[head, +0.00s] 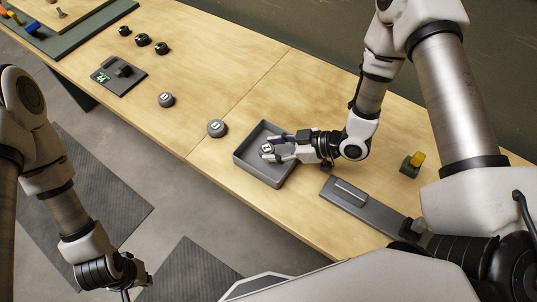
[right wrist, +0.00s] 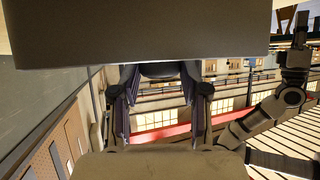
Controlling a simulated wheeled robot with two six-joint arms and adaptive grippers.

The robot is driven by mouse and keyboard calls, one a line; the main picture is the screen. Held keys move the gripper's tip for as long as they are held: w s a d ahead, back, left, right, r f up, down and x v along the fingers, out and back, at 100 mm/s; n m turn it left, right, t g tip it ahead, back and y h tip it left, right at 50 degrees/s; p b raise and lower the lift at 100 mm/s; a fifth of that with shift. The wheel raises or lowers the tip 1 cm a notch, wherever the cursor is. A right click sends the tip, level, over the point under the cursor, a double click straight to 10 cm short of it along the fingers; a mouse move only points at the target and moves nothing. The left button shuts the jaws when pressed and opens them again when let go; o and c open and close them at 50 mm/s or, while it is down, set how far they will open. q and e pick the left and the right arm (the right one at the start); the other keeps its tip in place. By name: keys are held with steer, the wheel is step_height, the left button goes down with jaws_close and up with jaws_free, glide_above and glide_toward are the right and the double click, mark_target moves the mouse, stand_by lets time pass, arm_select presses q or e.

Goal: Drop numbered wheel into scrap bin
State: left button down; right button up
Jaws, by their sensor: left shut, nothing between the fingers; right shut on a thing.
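A small grey wheel with a white numbered face (head: 267,148) is between the fingers of my right gripper (head: 272,150). The gripper is shut on it, above the open grey bin (head: 243,168). Whether the wheel touches the bin floor is hard to tell. In the right wrist view, part of a dark rounded thing shows between the fingers (right wrist: 158,100), mostly hidden by my wrist. Two more grey wheels with pale numbered faces (head: 217,128) (head: 166,99) lie on the table left of the bin. My left gripper (head: 146,283) is shut and empty, low over the floor.
A grey plate with a bar handle (head: 345,203) lies right of the bin. A yellow and green block (head: 412,165) is further right. Several black knobs (head: 142,40) and a dark panel with a green display (head: 118,75) lie toward the upper left. The bin stands near the table's front edge.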

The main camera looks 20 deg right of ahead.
steer(key=shift+s+r, duration=0.3)
steer(key=o, duration=1.2)
steer(key=shift+s+a, duration=0.1)
steer(key=shift+s, duration=0.05)
steer(key=shift+o, duration=0.2)
steer(key=shift+w, duration=0.25)
steer(key=v, duration=1.2)
steer(key=shift+f, duration=0.15)
